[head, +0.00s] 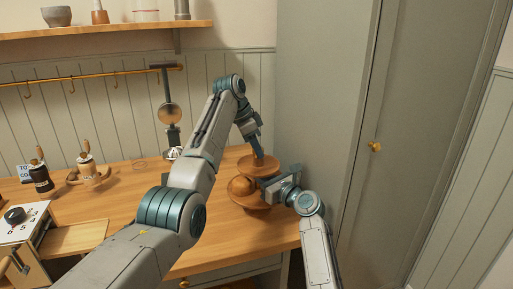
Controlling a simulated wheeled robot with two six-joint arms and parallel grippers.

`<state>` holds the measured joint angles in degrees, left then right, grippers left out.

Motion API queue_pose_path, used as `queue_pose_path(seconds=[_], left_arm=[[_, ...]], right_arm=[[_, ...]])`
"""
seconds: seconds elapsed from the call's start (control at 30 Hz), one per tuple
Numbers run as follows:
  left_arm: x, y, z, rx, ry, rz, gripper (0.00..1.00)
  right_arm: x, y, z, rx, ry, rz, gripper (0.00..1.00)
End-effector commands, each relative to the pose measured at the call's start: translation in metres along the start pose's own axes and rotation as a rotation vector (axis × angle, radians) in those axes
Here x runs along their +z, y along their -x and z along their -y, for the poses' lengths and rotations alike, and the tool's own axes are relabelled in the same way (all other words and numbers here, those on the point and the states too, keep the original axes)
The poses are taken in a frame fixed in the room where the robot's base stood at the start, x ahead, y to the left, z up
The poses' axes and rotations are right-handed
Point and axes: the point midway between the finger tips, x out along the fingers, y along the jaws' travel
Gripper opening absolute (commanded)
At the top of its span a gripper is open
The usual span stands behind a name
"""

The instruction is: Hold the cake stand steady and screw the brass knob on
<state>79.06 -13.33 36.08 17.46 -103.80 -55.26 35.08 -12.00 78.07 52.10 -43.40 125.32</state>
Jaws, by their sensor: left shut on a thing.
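The wooden two-tier cake stand (243,164) stands upright near the right end of the wooden table. My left gripper (258,156) comes down from above onto the middle of its upper tier. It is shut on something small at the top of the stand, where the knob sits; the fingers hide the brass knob. My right gripper (265,186) reaches in from the right between the two tiers, at the height of the stand's column. Whether its fingers are closed on the column is hidden.
A grey cabinet (320,90) with a brass handle stands close on the right. The table's front edge is near the stand.

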Motion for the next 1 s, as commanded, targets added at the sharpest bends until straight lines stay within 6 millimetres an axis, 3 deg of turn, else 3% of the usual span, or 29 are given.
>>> queue_pose_path(seconds=[0.2, 0.6, 0.63, 0.73, 1.0], left_arm=[[0.0003, 0.0015, 0.0030, 0.083, -0.210, -0.001, 0.07], [0.0010, 0.0011, 0.0028, 0.100, -0.257, -0.004, 0.07], [0.0010, 0.0011, 0.0028, 0.100, -0.257, -0.004, 0.31], [0.0009, 0.0010, 0.0027, 0.100, -0.257, -0.004, 0.51], [0.0002, 0.0013, 0.0022, 0.101, -0.257, -0.004, 0.51]], right_arm=[[-0.0002, 0.0001, -0.0004, 0.001, 0.001, 0.000, 0.00], [-0.0002, 0.0002, -0.0003, 0.001, 0.000, 0.000, 0.00], [-0.0002, 0.0002, -0.0003, 0.001, 0.000, 0.000, 0.00], [-0.0002, 0.0002, -0.0002, 0.001, 0.000, 0.000, 0.00], [-0.0002, 0.0001, -0.0002, 0.001, 0.000, 0.000, 0.00]])
